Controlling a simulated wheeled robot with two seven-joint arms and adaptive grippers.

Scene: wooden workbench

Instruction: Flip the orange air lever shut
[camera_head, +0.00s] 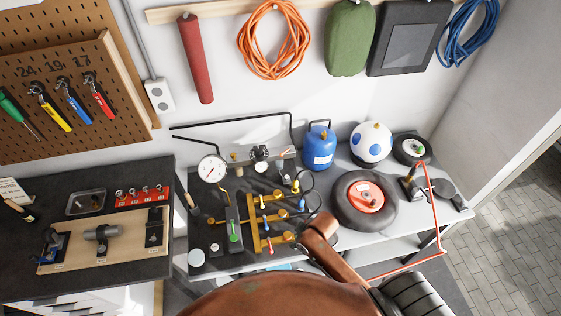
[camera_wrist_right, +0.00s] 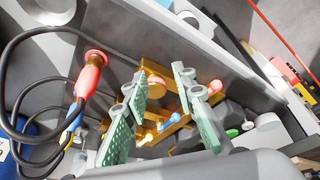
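A blue lever (camera_wrist_right: 170,125) shows between the fingers. My right gripper (camera_wrist_right: 160,108) is open and empty, its two green-padded fingers spread over the manifold. Contact with the lever cannot be told. In the head view my brown arm hides most of the gripper. My left gripper is out of view.
A red coupling (camera_wrist_right: 92,70) with black hoses is left of the fingers in the wrist view.

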